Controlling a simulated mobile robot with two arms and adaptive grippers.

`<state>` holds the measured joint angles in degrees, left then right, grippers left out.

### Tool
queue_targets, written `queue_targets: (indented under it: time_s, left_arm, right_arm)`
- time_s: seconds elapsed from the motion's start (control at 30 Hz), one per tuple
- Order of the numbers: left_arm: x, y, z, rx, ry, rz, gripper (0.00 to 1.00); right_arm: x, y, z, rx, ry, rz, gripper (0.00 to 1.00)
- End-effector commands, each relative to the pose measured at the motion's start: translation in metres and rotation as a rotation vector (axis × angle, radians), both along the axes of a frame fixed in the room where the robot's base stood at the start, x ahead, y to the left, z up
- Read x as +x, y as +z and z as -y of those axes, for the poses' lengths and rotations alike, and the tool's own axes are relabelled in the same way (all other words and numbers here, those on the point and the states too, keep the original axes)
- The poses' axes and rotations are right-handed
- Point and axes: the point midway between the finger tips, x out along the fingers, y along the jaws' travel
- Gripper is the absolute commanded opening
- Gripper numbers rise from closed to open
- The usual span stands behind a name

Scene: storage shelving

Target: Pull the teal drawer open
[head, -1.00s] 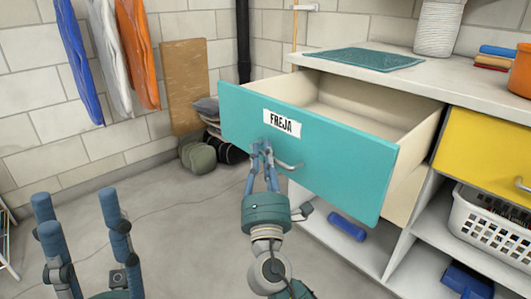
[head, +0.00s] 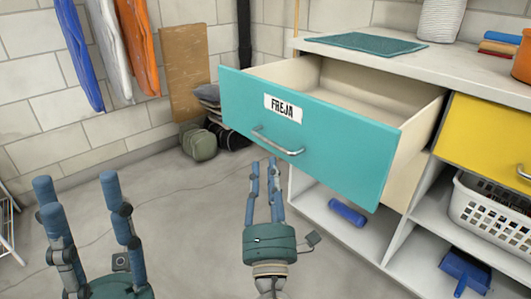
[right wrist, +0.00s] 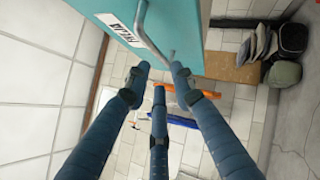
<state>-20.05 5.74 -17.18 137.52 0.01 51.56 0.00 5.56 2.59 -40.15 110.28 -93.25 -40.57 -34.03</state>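The teal drawer (head: 315,140) is pulled well out of the white shelf unit, and its inside looks empty. It carries a "FREJA" label (head: 283,107) and a metal handle (head: 277,143). My right gripper (head: 265,163) is just below and in front of the handle, fingers apart and empty. In the right wrist view the handle (right wrist: 150,38) lies beyond the open fingers, clear of them. My left gripper (head: 78,182) is open and empty at the lower left, away from the drawer.
A yellow drawer (head: 487,143) is shut to the right. Below are a white basket (head: 490,215) and a blue dumbbell (head: 347,212). A green mat (head: 365,42) lies on the worktop. A cork board (head: 187,85) leans on the wall. The floor at left is mostly clear.

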Motion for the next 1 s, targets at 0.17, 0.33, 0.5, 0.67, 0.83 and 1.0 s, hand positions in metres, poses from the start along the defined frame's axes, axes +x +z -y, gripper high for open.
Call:
queue_targets:
  time_s: [0.17,0.33,0.5,0.67,0.83,1.0]
  left_arm:
    - [0.0,0.0,0.0,0.0,0.0,0.0,0.4]
    - [0.0,0.0,0.0,0.0,0.0,0.0,0.4]
    - [0.0,0.0,0.0,0.0,0.0,-0.001,0.4]
    - [0.0,0.0,0.0,0.0,0.0,-0.001,0.4]
    - [0.0,0.0,0.0,0.0,0.0,0.0,0.4]
    - [0.0,0.0,0.0,0.0,0.0,0.0,0.4]
  right_arm:
    - [-0.021,-0.01,0.0,-0.002,-0.001,-0.001,0.24]
    - [-0.027,-0.011,-0.001,0.0,0.0,0.001,0.24]
    - [-0.027,-0.011,-0.001,0.0,0.0,0.001,0.24]
    - [-0.027,-0.011,-0.001,0.0,0.0,0.001,0.24]
    - [-0.024,-0.019,-0.009,0.057,0.079,-0.039,0.24]
    - [-0.039,-0.028,-0.05,0.372,0.472,-0.159,0.24]
